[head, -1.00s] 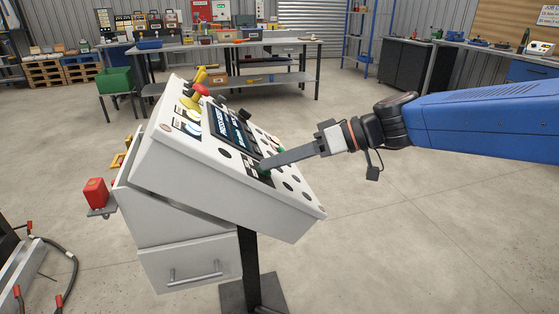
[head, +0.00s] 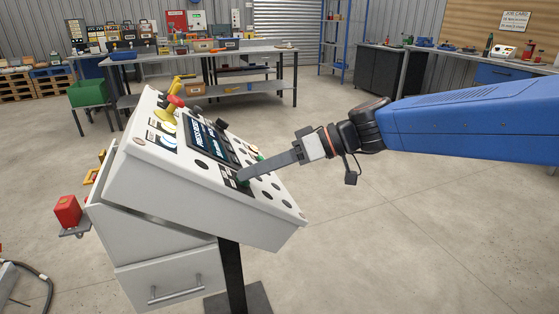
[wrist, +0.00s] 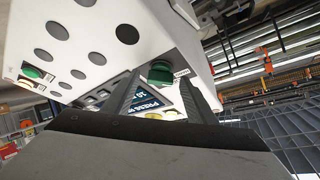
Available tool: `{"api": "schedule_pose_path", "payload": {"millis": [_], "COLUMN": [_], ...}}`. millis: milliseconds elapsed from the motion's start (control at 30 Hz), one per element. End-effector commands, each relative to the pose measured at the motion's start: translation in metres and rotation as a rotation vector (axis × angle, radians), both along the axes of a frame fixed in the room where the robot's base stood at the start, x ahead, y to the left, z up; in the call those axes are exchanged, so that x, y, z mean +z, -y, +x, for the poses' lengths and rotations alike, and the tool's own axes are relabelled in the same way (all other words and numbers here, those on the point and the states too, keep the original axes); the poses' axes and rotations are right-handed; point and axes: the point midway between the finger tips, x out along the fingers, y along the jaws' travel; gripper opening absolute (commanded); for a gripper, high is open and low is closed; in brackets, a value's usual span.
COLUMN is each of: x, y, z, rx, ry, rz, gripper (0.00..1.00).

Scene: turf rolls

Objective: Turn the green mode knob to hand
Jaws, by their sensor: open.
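A slanted white control panel (head: 195,208) stands on a dark post in the head view. My gripper (head: 242,177) reaches down to its lower face from the right. In the wrist view, a green knob (wrist: 161,72) shows between the two dark fingers of my gripper (wrist: 163,68), with a small label beside it. The fingers are apart, one on each side of the knob; I cannot tell whether either touches it. In the head view the fingers mostly cover this knob. The way its pointer faces is too small to read.
The panel also carries a lit screen (head: 207,140), a red button on a yellow base (head: 170,108), and several dark round spots. Another green control (wrist: 33,72) sits at the left in the wrist view. A red box (head: 67,211) is on a side shelf. Workbenches stand behind; open floor lies around.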

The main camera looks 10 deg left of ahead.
Motion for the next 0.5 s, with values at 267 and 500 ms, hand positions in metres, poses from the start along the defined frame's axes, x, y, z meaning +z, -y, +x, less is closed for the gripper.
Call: {"api": "schedule_pose_path", "payload": {"millis": [267, 500], "x": [0.014, 0.030], "y": [0.030, 0.064], "z": [0.006, 0.011], "rx": [-0.005, -0.005], "ry": [0.001, 0.001], "rz": [0.001, 0.001], "gripper": [0.52, 0.52]}}
